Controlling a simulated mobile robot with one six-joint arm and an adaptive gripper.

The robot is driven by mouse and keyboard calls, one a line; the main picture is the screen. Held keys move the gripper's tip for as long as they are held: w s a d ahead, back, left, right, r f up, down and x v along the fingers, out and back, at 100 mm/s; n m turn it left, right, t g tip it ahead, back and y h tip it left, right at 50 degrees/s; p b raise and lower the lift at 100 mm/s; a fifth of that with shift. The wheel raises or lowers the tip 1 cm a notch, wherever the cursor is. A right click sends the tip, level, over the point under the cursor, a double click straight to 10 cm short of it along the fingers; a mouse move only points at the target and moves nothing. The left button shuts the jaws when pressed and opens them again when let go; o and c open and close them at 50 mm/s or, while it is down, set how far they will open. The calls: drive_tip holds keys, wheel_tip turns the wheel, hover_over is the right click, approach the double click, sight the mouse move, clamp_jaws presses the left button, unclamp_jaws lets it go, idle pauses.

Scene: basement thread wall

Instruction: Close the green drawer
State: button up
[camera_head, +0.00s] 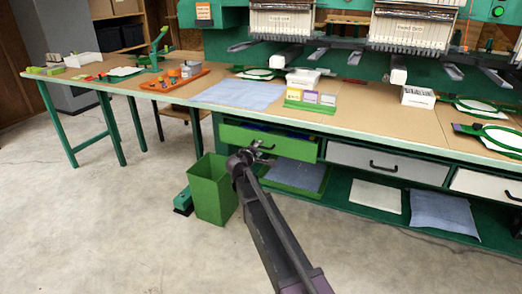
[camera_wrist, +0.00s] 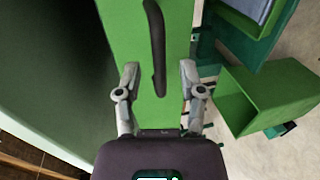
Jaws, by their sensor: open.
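The green drawer (camera_head: 290,147) is under the long workbench and stands partly pulled out, with some blue contents showing behind its front. Its green front also fills the middle of the wrist view (camera_wrist: 130,30), with a dark handle (camera_wrist: 157,45) on it. My gripper (camera_head: 246,156) is in front of the drawer, near its handle. In the wrist view, my gripper (camera_wrist: 159,72) is open, with one finger on each side of the handle's line. The fingers hold nothing. I cannot tell whether they touch the drawer front.
A green bin (camera_head: 210,190) stands on the floor left of my gripper and also shows in the wrist view (camera_wrist: 245,105). White drawers (camera_head: 388,163) are to the right. A low green shelf (camera_head: 340,190) holds trays and cloths. The floor in front is clear.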

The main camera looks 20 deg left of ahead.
drive_tip(key=shift+x, duration=1.05)
clamp_jaws()
